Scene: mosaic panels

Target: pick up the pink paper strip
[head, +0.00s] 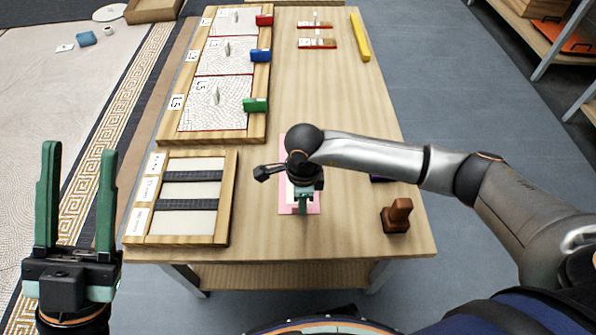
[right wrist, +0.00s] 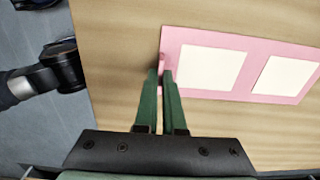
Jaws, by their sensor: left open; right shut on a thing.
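The pink paper strip (head: 314,207) lies on the table near its front edge, partly hidden under my right gripper (head: 302,206) and forearm. In the right wrist view the strip (right wrist: 215,41) carries two cream panels and has a small raised pink tab (right wrist: 164,66) at one end. My right gripper (right wrist: 161,78) is shut on that tab, and the strip appears flat on the wood. My left gripper (head: 78,150) is open and empty, off the table's left side.
A wooden frame (head: 232,200) with two dark bars lies left of the strip. A brown stamp-like block (head: 397,215) stands to the right. A long tray (head: 258,125) of patterned panels with red, blue and green clips lies further back. A yellow bar (head: 360,37) lies at the far right.

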